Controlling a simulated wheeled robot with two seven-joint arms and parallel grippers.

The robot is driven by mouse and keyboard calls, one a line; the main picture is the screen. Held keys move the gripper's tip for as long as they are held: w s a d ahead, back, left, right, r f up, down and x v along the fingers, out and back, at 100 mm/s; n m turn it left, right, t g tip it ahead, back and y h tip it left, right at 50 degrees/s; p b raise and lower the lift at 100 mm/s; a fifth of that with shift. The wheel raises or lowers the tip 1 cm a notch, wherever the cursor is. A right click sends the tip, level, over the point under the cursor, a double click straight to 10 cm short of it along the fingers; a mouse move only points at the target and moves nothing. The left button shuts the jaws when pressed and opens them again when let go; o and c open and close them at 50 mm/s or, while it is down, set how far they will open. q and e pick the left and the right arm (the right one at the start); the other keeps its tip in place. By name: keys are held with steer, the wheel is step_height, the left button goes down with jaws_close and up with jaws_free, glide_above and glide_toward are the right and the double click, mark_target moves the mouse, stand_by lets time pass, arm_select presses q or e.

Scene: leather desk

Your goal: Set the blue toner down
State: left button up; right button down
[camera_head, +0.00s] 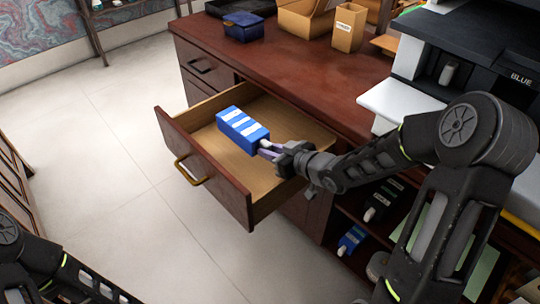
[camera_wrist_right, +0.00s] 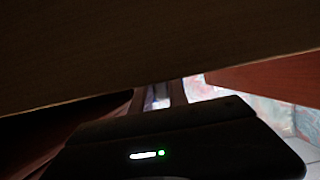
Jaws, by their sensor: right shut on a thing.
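The blue toner (camera_head: 242,129) is a blue box with white labels, in the head view at the open drawer (camera_head: 290,121). My right gripper (camera_head: 267,150) is shut on the near right end of the toner. The toner is over or inside the drawer; I cannot tell whether its underside touches the drawer floor. The right wrist view is dark and mostly filled by a brown surface, and the toner is not clear there. Part of my left arm shows at the lower left, but its gripper is out of view.
The wooden desk top (camera_head: 300,75) lies behind the drawer. A printer marked BLUE (camera_head: 470,60) stands at the right. A small blue box (camera_head: 243,28) and a cardboard bin (camera_head: 348,28) are at the back. Another blue toner (camera_head: 350,240) lies on the lower shelf. The drawer's right side is bare.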

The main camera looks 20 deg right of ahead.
steer(key=shift+f, duration=0.65)
steer(key=shift+f+b, duration=0.45)
steer(key=shift+b, duration=0.05)
